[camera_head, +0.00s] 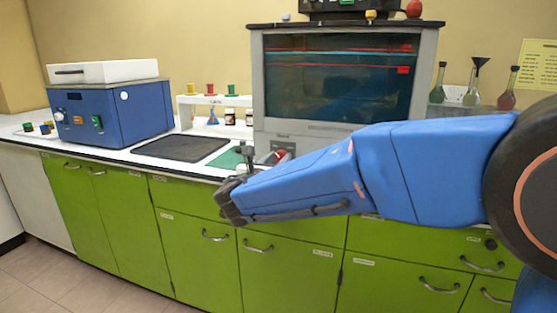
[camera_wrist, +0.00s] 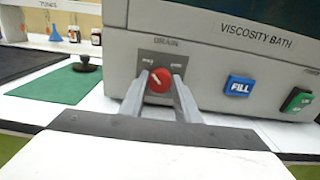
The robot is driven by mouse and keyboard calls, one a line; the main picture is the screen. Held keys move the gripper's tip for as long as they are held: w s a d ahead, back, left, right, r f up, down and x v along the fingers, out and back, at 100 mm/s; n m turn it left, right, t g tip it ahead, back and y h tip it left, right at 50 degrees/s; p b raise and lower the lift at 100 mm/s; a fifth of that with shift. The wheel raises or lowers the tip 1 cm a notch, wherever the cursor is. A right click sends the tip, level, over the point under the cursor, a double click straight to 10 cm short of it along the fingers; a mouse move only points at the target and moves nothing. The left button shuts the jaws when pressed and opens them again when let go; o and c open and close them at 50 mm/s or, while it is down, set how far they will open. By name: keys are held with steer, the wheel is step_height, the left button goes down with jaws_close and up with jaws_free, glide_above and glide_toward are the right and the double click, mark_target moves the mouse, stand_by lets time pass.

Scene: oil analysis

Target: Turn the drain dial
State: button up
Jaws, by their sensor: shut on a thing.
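The drain dial (camera_wrist: 159,81) is a round red knob with a white pointer mark, on a grey panel labelled DRAIN at the lower left of the viscosity bath (camera_wrist: 230,40). In the wrist view my gripper (camera_wrist: 158,88) has one finger on each side of the dial and is shut on it. The white pointer mark slants toward the upper left. In the head view the dial (camera_head: 283,155) shows as a small red patch just above my arm. The viscosity bath (camera_head: 272,80) is a grey cabinet with a dark window. My gripper's fingertips are hard to make out there.
A blue FILL button (camera_wrist: 240,87) and a green button (camera_wrist: 297,100) sit right of the dial. A green mat (camera_wrist: 62,84) and a dark-handled stamp-like object (camera_wrist: 86,62) lie left. A blue machine (camera_head: 115,113) and a black mat (camera_head: 182,148) stand farther left.

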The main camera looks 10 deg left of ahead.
steer(key=shift+f, duration=0.1)
steer(key=o, duration=1)
steer(key=shift+o, duration=0.2)
steer(key=s+a, duration=0.1)
steer(key=s, duration=1.6)
steer(key=shift+s+a, duration=0.15)
steer(key=shift+s, duration=0.05)
